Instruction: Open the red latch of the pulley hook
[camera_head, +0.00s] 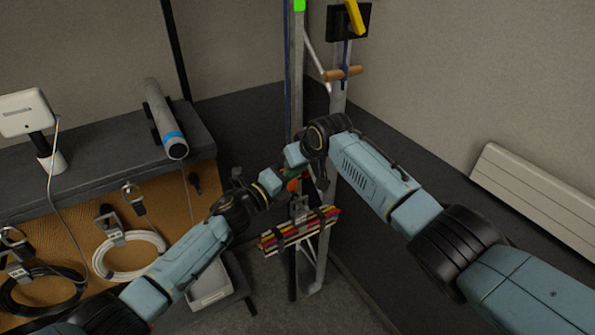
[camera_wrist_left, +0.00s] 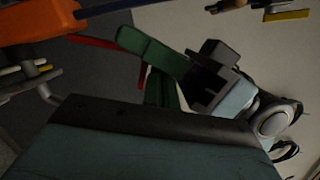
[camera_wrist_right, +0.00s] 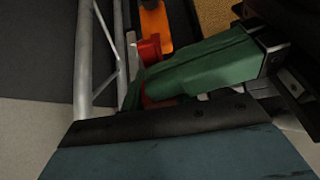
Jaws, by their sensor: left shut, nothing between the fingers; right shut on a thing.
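The orange pulley hook (camera_wrist_left: 35,22) fills the upper left of the left wrist view; part of its orange body (camera_wrist_right: 156,26) shows in the right wrist view. The red latch (camera_wrist_left: 95,42) runs from beside the orange body to the right gripper's green finger; it also shows in the right wrist view (camera_wrist_right: 150,52). My right gripper (camera_head: 291,170) appears shut on the red latch; its fingertips are partly hidden. My left gripper (camera_head: 281,178) is shut and empty, close beside the right one. Its green finger (camera_wrist_right: 200,66) crosses the right wrist view.
The metal truss (camera_head: 297,75) stands in the corner behind the grippers. A bundle of coloured cables (camera_head: 300,230) hangs just below them. A bench (camera_head: 95,155) with a grey cylinder (camera_head: 165,118) is at left, with coiled cables on its front. A white heater (camera_head: 535,198) is on the right wall.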

